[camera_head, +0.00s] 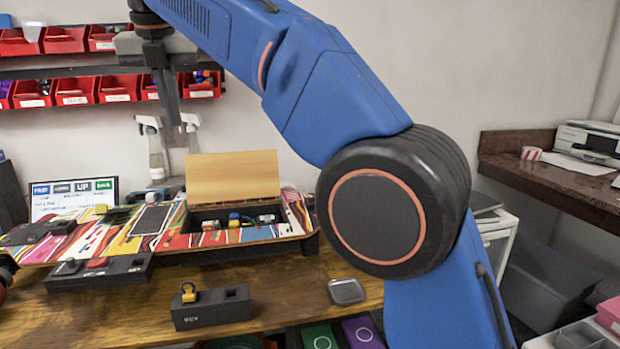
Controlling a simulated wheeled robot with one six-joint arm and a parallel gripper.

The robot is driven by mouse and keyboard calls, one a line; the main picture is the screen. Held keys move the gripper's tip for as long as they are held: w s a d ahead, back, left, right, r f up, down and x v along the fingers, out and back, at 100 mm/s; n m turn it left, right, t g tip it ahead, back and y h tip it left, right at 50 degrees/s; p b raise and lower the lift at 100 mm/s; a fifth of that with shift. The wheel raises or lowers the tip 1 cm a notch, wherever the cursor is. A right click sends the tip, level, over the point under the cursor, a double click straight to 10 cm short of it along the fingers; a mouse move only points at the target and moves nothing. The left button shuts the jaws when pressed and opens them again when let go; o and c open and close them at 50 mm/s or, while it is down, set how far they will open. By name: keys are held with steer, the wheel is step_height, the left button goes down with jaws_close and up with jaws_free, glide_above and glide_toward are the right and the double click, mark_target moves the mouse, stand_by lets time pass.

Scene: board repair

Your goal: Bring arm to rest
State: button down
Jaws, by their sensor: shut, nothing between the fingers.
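My blue arm (335,85) rises from the lower right, bends at a large black joint and reaches over to the upper left. My gripper (172,112) hangs there pointing down, in front of the red bins. Its grey fingers are together with nothing between them. It is above the back of the bench, clear of the colourful striped board (95,238). My upper arm and joint hide part of the wall and the bench's right end.
The board has an open compartment with a raised wooden lid (232,177). A black block (212,308) with a yellow piece and a small metal dish (346,291) sit in front. Red bins (66,40) line the wall. A side shelf (545,178) holds a printer (592,142).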

steer(key=w+d+f+m, duration=0.1)
steer(key=d+m, duration=0.4)
steer(key=d, duration=0.5)
steer(key=w+d+f+m, duration=0.2)
steer(key=d+m, duration=0.3)
steer(key=d, duration=0.6)
steer(key=s+d+f+m, duration=0.2)
steer(key=d+f+m, duration=0.25)
steer(key=d, duration=0.35)
steer(key=s+d+f+m, duration=0.3)
steer(key=d+m, duration=0.2)
steer(key=d, duration=0.3)
steer(key=s+d+f+m, duration=0.6)
steer(key=s+f, duration=0.1)
steer(key=f, duration=0.2)
steer(key=s+d+f+m, duration=0.6)
steer(key=s+f+m, duration=0.1)
steer(key=f, duration=0.3)
steer(key=s+d+f+m+t, duration=0.1)
steer(key=s+d+f+m, duration=0.5)
steer(key=f, duration=0.4)
steer(key=shift+s+d+h, duration=0.4)
steer(key=shift+s+d, duration=0.15)
steer(key=shift+s, duration=0.55)
